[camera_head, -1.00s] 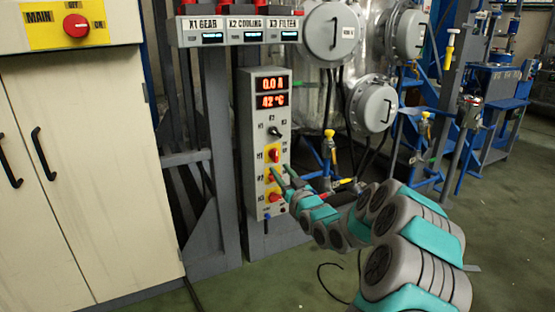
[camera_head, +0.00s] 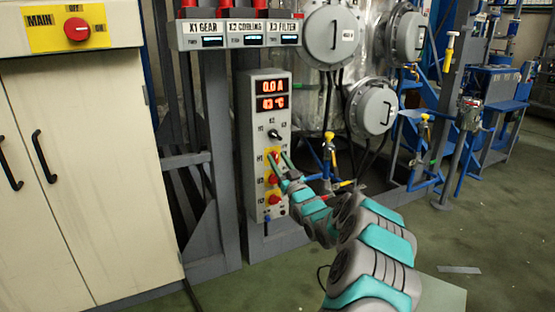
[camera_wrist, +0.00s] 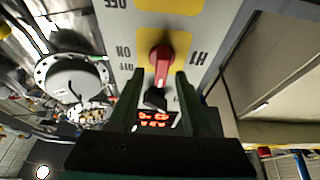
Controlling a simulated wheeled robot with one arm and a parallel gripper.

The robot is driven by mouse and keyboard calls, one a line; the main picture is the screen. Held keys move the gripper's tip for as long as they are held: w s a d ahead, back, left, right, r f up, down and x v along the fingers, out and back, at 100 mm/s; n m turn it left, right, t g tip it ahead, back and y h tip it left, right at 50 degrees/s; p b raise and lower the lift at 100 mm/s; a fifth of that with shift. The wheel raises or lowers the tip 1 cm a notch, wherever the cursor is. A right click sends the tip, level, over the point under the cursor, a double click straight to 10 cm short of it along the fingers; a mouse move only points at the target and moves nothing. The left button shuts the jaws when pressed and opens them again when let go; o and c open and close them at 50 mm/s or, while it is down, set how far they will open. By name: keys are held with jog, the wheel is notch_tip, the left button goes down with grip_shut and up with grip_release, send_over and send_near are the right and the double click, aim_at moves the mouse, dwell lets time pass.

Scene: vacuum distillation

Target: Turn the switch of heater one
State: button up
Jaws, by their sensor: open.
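The grey heater control box (camera_head: 249,150) stands upright on a post, with red displays reading 0.0 A and 43 °C. Its upper red switch, heater one (camera_head: 274,155), sits on a yellow plate. In the wrist view, upside down, this red knob (camera_wrist: 161,60) shows beside the H1 label, with ON and OFF marks on its other side. My gripper (camera_head: 279,157) is at this switch, its two green fingers apart. In the wrist view my gripper (camera_wrist: 159,76) has a fingertip on each side of the knob's lower part, with gaps. Contact cannot be seen.
Two more red switches, H2 (camera_head: 271,180) and H3 (camera_head: 274,199), sit below. A black selector knob (camera_head: 275,134) is above. A cream cabinet (camera_head: 90,180) stands left, with the main switch (camera_head: 77,29) on top. Blue pipes and yellow-handled valves (camera_head: 329,150) stand close right.

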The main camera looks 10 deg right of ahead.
jog(key=shift+w+a+r, duration=0.1)
jog(key=shift+w+a, duration=0.05)
jog(key=shift+w, duration=0.15)
grip_shut()
dwell(0.5)
